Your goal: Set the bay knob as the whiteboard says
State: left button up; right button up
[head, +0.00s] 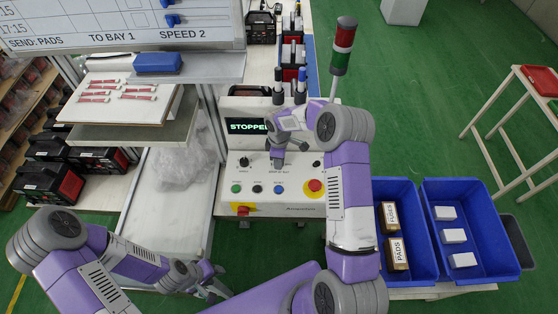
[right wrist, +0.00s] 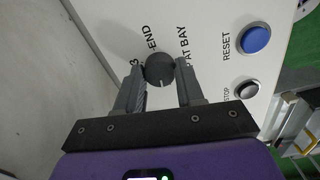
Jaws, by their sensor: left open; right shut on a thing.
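The whiteboard (head: 120,28) at the top left of the head view reads "SEND: PADS", "TO BAY 1", "SPEED 2". The white control panel (head: 275,205) stands in the middle, its display (head: 247,127) showing "STOPPE…", the rest hidden by my right arm. My right gripper (head: 278,160) is at the panel's middle. In the right wrist view, my right gripper (right wrist: 160,85) is shut on the round dark bay knob (right wrist: 159,68), beside the words "END" and "AT BAY". The knob's white mark points toward the gripper's base. My left gripper (head: 212,285) is open and empty, low left of the panel.
Another dark knob (head: 245,162) sits left on the panel, with a red emergency button (head: 314,187) at right. A blue RESET button (right wrist: 256,39) is close to the right gripper. Blue bins (head: 462,190) with boxes stand at right. A signal lamp (head: 342,48) rises behind.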

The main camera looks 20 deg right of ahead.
jog(key=shift+n, duration=0.7)
jog(key=o, duration=1)
jog(key=shift+o, duration=0.2)
jog(key=shift+r, duration=0.1)
notch_tip(320, 180, up, 8)
jog(key=shift+f, duration=0.25)
jog(key=shift+s+f, duration=0.1)
jog(key=shift+s, duration=0.05)
